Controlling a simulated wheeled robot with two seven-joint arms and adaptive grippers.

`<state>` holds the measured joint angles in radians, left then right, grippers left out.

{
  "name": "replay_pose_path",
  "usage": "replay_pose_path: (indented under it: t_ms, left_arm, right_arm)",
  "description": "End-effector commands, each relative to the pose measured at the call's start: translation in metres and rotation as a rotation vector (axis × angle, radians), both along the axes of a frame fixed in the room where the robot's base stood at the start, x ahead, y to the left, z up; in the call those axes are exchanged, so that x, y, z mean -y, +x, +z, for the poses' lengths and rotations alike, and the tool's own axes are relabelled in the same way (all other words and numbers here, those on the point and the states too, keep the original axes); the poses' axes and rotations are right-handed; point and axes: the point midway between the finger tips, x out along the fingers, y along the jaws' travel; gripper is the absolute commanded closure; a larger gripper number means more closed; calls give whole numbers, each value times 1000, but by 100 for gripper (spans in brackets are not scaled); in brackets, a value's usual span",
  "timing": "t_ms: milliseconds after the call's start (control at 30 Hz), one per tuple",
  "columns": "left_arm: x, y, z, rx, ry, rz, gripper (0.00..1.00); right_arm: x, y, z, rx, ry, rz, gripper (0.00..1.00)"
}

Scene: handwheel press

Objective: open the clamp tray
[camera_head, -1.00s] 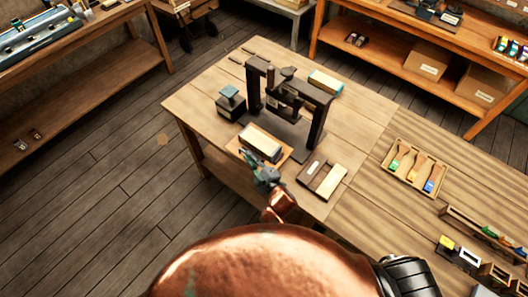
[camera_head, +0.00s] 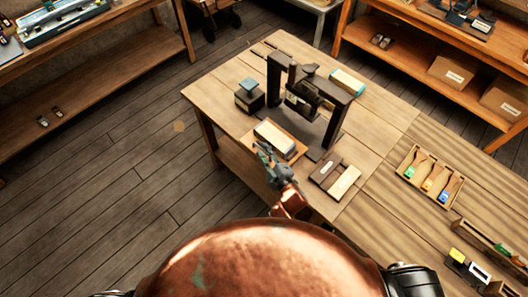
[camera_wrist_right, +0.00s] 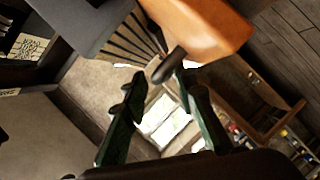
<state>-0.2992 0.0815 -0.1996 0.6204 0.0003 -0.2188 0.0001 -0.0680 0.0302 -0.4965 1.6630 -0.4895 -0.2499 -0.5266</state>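The clamp tray (camera_head: 297,154) is a flat brown wooden board on the table in front of the dark press (camera_head: 335,125). A long cream-topped block (camera_head: 272,137) lies on it. In the right wrist view an orange-brown wooden edge (camera_wrist_right: 205,28), apparently the tray's, carries a short dark knob (camera_wrist_right: 170,65). My right gripper (camera_head: 264,152) is at the tray's near left edge. Its two green fingers (camera_wrist_right: 158,80) are apart, with the knob's end at the gap between their tips. I cannot tell whether a finger touches it. My left gripper is out of view.
A dark box with a teal top (camera_head: 249,95) stands left of the press. A dark and cream block pair (camera_head: 335,180) lies to the right of the tray. A tray of coloured brushes (camera_head: 430,178) is further right. Open floor (camera_head: 110,180) lies left of the table.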

Motion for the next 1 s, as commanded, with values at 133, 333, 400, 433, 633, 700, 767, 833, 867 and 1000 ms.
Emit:
replay_pose_path:
  t_ms: [133,333,400,433,633,700,767,833,867,1000]
  left_arm:
    - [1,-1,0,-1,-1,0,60]
    - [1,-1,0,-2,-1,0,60]
    - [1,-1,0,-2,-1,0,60]
    - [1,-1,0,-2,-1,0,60]
    - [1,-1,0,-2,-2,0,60]
    - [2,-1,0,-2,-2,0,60]
    - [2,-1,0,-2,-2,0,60]
    - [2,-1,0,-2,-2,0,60]
    - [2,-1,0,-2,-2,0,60]
    - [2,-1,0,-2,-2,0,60]
  right_arm:
    - [7,-17,2,-1,-2,-1,74]
    - [21,-55,11,-1,-1,0,74]
    - [26,-69,14,-2,0,0,74]
    - [28,-74,15,-2,0,0,74]
    - [38,-100,22,-1,-1,0,74]
    - [39,-104,24,-1,-1,0,74]
    - [40,-107,25,-1,0,1,74]
    - [40,-108,25,0,0,0,74]
    - [40,-108,25,0,0,0,74]
    - [40,-108,25,0,0,0,74]
